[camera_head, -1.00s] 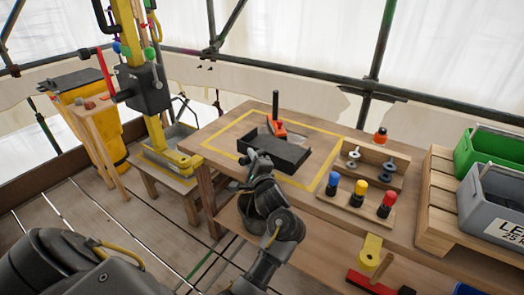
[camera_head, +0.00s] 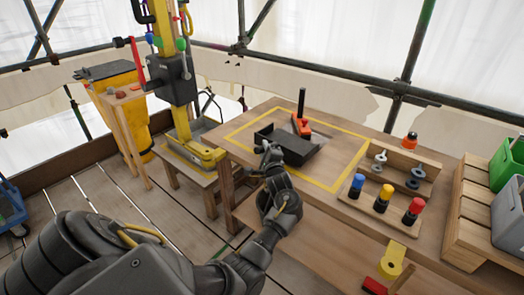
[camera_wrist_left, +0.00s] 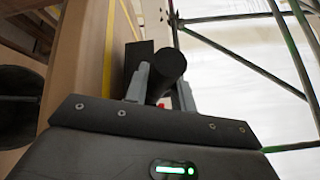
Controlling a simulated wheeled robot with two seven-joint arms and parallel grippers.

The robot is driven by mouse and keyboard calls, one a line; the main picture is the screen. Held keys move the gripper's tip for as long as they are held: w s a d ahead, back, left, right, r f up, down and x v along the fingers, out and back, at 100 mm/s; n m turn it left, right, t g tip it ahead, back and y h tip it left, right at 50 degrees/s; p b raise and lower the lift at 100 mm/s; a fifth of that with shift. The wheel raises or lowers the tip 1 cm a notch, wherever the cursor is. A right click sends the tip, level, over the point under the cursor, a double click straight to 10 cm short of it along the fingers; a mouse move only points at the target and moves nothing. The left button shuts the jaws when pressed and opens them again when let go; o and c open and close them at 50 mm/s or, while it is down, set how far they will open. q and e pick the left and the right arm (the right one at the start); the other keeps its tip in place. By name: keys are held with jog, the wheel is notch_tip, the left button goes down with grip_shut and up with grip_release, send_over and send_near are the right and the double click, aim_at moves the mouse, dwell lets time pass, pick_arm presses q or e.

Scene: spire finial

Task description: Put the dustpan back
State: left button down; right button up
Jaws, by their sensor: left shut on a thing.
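The black dustpan (camera_head: 284,146) is at the wooden table's top, inside a yellow tape outline (camera_head: 333,186); I cannot tell whether it touches the tabletop. My left gripper (camera_head: 268,150) is at its near left side, shut on its dark handle. In the left wrist view, a thick dark cylinder (camera_wrist_left: 168,66), the handle, sits between the two grey fingers (camera_wrist_left: 160,98), with a dark part of the dustpan beyond. An orange tool (camera_head: 302,126) with an upright black handle is just behind the dustpan. My right gripper is not in view.
A wooden rack (camera_head: 380,205) of blue, yellow and red-topped pegs stands right of the outline. A wooden pallet (camera_head: 470,225) with green and grey bins is further right. A yellow bracket (camera_head: 391,259) and red brush are at the table's front. A yellow-based machine (camera_head: 200,152) stands left.

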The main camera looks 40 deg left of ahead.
pick_arm(q)
jog(key=shift+w+a, duration=0.15)
jog(key=shift+a, duration=0.05)
jog(key=shift+w+a+f+p, duration=0.2)
jog(key=shift+w+a+f, duration=0.2)
jog(key=shift+a, duration=0.15)
jog(key=shift+w+a+f+p, duration=0.2)
jog(key=shift+w+a+f, duration=0.15)
jog(key=shift+a, duration=0.15)
jog(key=shift+a+f, duration=0.1)
jog(key=shift+f, duration=0.1)
jog(key=c, duration=1.2)
grip_release()
jog(key=shift+f, duration=0.1)
jog(key=shift+o, duration=0.2)
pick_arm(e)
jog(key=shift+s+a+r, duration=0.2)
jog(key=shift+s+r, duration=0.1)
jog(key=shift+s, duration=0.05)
